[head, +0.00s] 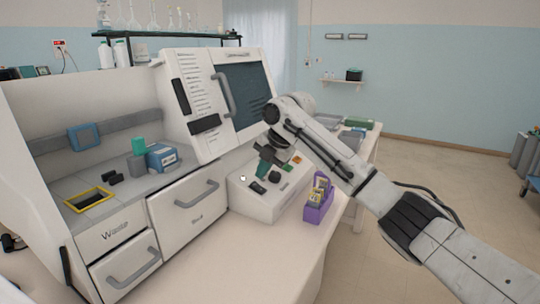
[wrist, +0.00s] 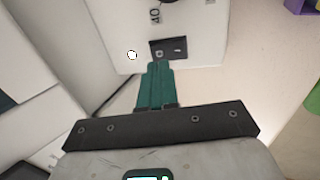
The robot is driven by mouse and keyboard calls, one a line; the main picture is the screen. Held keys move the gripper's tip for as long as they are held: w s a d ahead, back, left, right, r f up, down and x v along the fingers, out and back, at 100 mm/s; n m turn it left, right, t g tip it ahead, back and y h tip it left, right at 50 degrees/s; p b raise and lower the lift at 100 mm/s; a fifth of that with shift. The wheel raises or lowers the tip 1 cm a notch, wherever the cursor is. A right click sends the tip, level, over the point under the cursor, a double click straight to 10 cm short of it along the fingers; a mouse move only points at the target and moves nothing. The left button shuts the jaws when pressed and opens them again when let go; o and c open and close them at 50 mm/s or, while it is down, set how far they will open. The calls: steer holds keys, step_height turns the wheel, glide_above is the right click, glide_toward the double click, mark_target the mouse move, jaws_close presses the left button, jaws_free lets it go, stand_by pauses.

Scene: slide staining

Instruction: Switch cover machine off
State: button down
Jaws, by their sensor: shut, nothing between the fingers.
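The white machine with a sloped control panel (head: 252,203) stands on the counter, right of the drawers; I take it to be the cover machine. In the wrist view its white face (wrist: 205,25) carries a black switch plate (wrist: 168,48) with dark marks above it. Whether the switch is on or off I cannot tell. My gripper (head: 261,172) is over this panel, its green fingers shut and empty. In the wrist view the shut fingertips (wrist: 157,64) point at the lower edge of the switch plate; whether they touch it is unclear. My arm hides part of the panel in the head view.
A purple holder (head: 318,213) with slide boxes stands close to the machine's right. The large white staining machine (head: 185,65) rises behind, with drawers (head: 190,212) to the left. A small white knob (wrist: 132,55) shows left of the switch plate.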

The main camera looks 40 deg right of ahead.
mark_target(256, 186)
steer(key=shift+x, duration=1.65)
steer(key=shift+w+a, duration=0.1)
steer(key=shift+w, duration=0.05)
steer(key=shift+f, duration=0.1)
steer(key=shift+f+p, duration=0.1)
steer(key=shift+p, duration=0.2)
steer(key=shift+s, duration=0.3)
steer(key=shift+s+d+f, duration=0.1)
steer(key=shift+s+d, duration=0.25)
steer(key=shift+s, duration=0.1)
steer(key=shift+p, duration=0.3)
